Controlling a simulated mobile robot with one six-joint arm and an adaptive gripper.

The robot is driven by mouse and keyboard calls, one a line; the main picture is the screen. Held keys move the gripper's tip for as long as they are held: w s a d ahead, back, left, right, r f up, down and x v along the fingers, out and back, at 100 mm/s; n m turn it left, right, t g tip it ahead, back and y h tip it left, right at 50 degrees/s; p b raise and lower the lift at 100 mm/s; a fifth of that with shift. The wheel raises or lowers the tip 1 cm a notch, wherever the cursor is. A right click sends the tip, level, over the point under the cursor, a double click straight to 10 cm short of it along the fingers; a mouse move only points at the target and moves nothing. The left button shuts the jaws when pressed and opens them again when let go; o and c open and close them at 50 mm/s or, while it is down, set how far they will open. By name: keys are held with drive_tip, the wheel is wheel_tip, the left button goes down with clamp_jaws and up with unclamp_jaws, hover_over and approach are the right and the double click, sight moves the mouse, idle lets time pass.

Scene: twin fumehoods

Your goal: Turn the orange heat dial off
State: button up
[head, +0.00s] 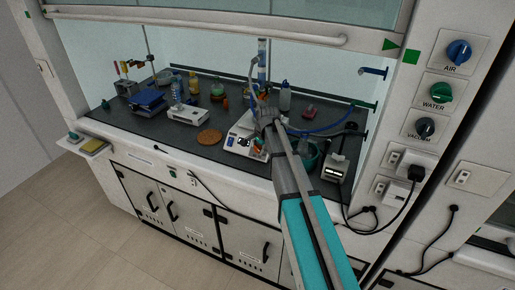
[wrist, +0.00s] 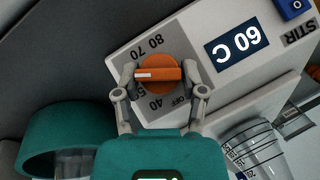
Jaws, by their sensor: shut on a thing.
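The orange heat dial (wrist: 158,74) sits on the sloped face of a white hotplate (wrist: 190,45) in the wrist view. Its white pointer bar lies level in the picture, with its end towards the left. Marks 80, 70, 40 and OFF show around it; another near the left finger is partly hidden. My gripper (wrist: 160,80) is shut on the dial, one finger on each side. A dark blue display beside it reads 60 C. In the head view the hotplate (head: 232,142) stands on the hood's bench; I cannot make out the dial clearly behind my arm.
A blue button (wrist: 296,6) and a STIR label lie further along the panel. A teal container (wrist: 60,125) and a clear graduated beaker (wrist: 255,150) are close by. A brown round mat (head: 209,137) and a white device (head: 187,116) stand to the left on the bench.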

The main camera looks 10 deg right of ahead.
drive_tip(key=shift+w+a, duration=0.1)
drive_tip(key=shift+w, duration=0.15)
drive_tip(key=n+g+h, duration=0.1)
drive_tip(key=n, duration=0.1)
drive_tip(key=n+g+h, duration=0.1)
drive_tip(key=n, duration=0.1)
drive_tip(key=shift+w+a+h, duration=0.1)
drive_tip(key=shift+w+h, duration=0.05)
drive_tip(key=shift+h, duration=0.15)
drive_tip(key=n+g+h, duration=0.1)
drive_tip(key=n+h, duration=0.1)
drive_tip(key=n+h+b, duration=0.1)
drive_tip(key=n+h, duration=0.1)
drive_tip(key=n, duration=0.1)
drive_tip(key=shift+a+f+g+b, duration=0.2)
drive_tip(key=shift+g+b, duration=0.1)
drive_tip(key=shift+g, duration=0.1)
drive_tip(key=n+h+b, duration=0.2)
drive_tip(key=n, duration=0.1)
drive_tip(key=n+h+b, duration=0.2)
drive_tip(key=shift+s+f+t, duration=0.2)
drive_tip(key=shift+s+t, duration=0.05)
drive_tip(key=shift+t, duration=0.05)
drive_tip(key=n+h+b, duration=0.2)
drive_tip(key=n, duration=0.1)
drive_tip(key=shift+t, duration=0.4)
drive_tip(key=shift+s+r+n+t+h+b, duration=0.1)
drive_tip(key=shift+n+t+h+b, duration=0.35)
drive_tip(key=shift+n+b, duration=0.4)
